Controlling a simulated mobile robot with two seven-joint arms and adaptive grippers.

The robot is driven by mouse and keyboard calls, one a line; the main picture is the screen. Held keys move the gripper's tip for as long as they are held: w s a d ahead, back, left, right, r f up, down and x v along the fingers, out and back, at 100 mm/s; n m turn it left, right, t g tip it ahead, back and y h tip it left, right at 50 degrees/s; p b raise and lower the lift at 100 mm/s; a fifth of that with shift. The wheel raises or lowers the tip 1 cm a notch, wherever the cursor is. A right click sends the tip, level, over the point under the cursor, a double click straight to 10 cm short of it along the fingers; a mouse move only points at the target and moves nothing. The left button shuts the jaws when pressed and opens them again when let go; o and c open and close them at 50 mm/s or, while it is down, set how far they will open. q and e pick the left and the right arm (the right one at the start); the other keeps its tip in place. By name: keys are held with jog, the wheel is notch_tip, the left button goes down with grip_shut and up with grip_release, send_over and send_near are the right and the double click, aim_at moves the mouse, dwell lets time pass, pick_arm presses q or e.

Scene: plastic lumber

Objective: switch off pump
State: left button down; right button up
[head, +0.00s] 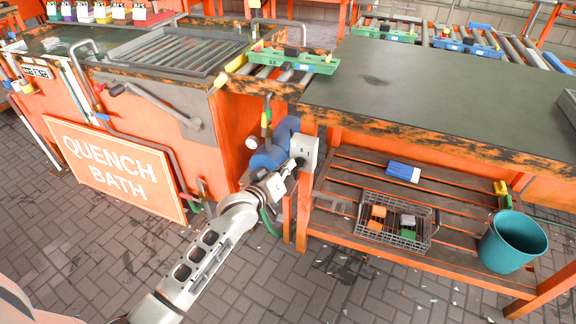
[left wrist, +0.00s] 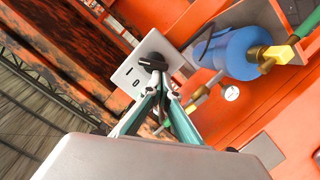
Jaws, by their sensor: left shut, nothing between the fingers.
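The pump (head: 268,158) is a blue rounded body with pipework, between the quench bath and the workbench. It also shows in the left wrist view (left wrist: 243,50). A pale switch plate (head: 306,150) is beside it on the bench's orange post; in the left wrist view the plate (left wrist: 128,76) has an "I" and an "O" mark. My left gripper (head: 297,164) is shut and empty, its tips at the plate. In the left wrist view the gripper (left wrist: 157,70) overlaps a dark part on the plate and hides some of it; contact is unclear. My right gripper is not in view.
The quench bath tank (head: 232,130) with its sign (head: 115,165) stands at left. The workbench (head: 430,90) is at right. Its lower shelf holds a wire basket (head: 395,233) with small blocks, a blue-and-white box (head: 403,172) and a teal bucket (head: 512,242). Brick floor is open in front.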

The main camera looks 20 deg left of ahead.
pick_arm(q)
jog(key=shift+n, duration=0.3)
jog(key=shift+a, duration=0.1)
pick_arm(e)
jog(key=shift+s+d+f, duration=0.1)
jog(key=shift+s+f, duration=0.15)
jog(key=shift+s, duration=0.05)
pick_arm(q)
jog(key=shift+n+h+p, duration=0.3)
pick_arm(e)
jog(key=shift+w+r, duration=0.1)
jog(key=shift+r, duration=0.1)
